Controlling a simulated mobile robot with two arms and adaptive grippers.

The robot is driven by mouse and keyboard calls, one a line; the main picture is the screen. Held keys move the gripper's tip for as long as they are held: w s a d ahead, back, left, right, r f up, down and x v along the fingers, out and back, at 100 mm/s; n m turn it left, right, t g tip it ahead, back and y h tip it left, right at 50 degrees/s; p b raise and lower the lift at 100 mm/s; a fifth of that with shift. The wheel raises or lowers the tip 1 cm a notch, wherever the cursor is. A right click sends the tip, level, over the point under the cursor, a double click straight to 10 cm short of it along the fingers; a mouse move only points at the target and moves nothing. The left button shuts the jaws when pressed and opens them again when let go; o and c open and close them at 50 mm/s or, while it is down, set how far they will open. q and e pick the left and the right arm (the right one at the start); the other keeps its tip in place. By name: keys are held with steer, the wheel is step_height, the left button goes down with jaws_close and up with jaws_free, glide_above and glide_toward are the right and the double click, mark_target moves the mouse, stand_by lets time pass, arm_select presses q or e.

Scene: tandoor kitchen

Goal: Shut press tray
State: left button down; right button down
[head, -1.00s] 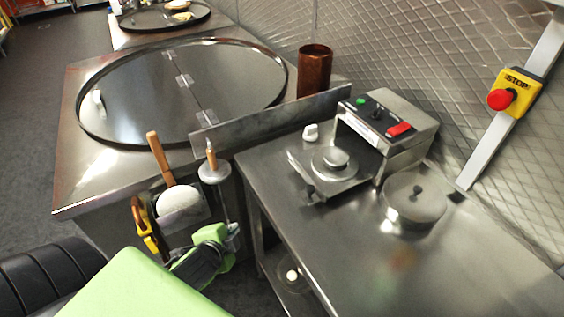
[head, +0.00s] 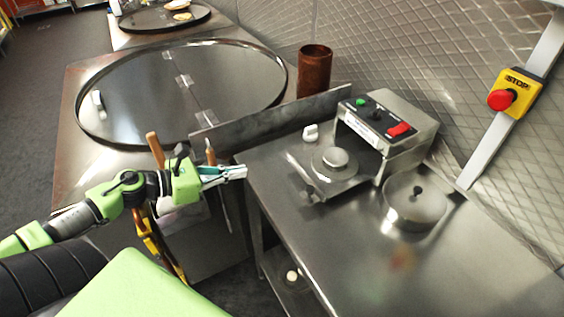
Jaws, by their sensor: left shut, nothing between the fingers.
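The press (head: 385,125) is a steel box with a green button and a red switch on top, on the steel table at right. Its tray (head: 324,187) is a flat metal plate sticking out of the front opening toward the left, with a round disc (head: 335,162) on it. The tray's inner end is hidden under the press housing. My left gripper (head: 241,172) is shut and empty. It is near the table's left edge, to the left of the tray and apart from it. My right gripper is out of view.
A lidded round pot (head: 415,202) stands right of the tray. A white knob-like item (head: 311,132) sits behind the tray. An upright steel panel (head: 270,122) separates the table from the large round-lidded tandoor (head: 240,85). The table's front (head: 400,275) is clear.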

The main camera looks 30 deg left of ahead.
mark_target(330, 146)
arm_select(q)
steer(key=p+x, duration=0.1)
steer(key=x, duration=0.3)
steer(key=p+x, duration=0.1)
steer(key=x, duration=0.2)
steer(key=r+p+x, duration=0.1)
steer(key=x, duration=0.3)
steer(key=shift+w+d+f, duration=0.15)
steer(key=shift+w+d, duration=0.1)
steer(key=shift+w, duration=0.1)
steer(key=shift+p+x, duration=0.5)
steer(key=shift+x, duration=0.6)
steer(key=shift+d, duration=0.1)
steer(key=w+d, duration=0.2)
steer(key=w, duration=0.2)
steer(key=w+d+b, duration=0.1)
steer(key=w+d, duration=0.2)
steer(key=w, duration=0.2)
steer(key=w+d+b, duration=0.1)
steer(key=w+d, duration=0.2)
steer(key=w, duration=0.2)
steer(key=shift+w+d, duration=0.1)
steer(key=shift+d, duration=0.1)
steer(key=shift+w+d+b, duration=0.1)
steer(key=shift+w+b, duration=0.1)
steer(key=shift+b, duration=0.1)
steer(key=shift+r, duration=0.3)
